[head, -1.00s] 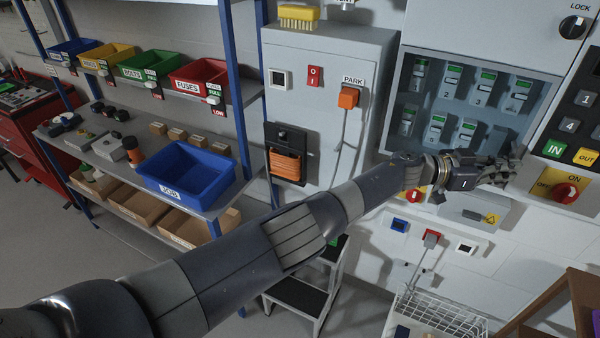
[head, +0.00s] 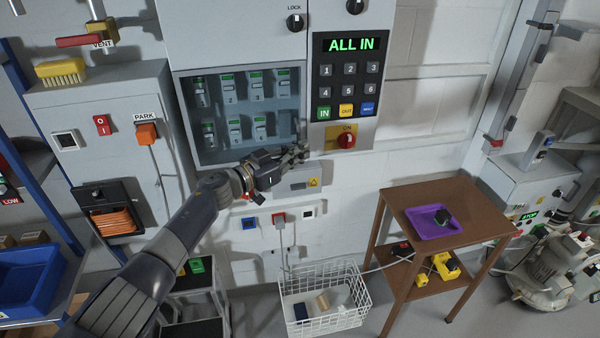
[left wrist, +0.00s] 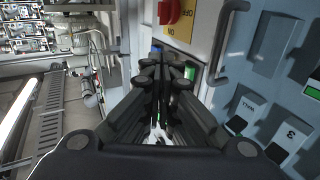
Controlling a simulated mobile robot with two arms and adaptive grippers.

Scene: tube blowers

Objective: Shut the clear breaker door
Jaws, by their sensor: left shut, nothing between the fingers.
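The breaker compartment (head: 186,120) is a recess in the grey wall cabinet, with several green-topped breakers. A bluish clear door (head: 243,106) seems to cover it; its edges are faint, and I cannot tell whether it is fully shut. In the left wrist view, a grey bar handle (left wrist: 229,45) stands at the compartment's edge. My left gripper (head: 302,150) is shut and empty at the compartment's lower right corner, below the keypad. The left wrist view shows its fingers (left wrist: 160,72) together, beside the handle; contact cannot be told. My right gripper is not in view.
The keypad (head: 347,72) reads ALL IN; a red rotary switch (head: 346,140) sits under it, close to my fingers. Below are a warning-labelled box (head: 297,184), a white wire basket (head: 322,312) and a brown table (head: 410,208) with a purple tray (head: 433,223).

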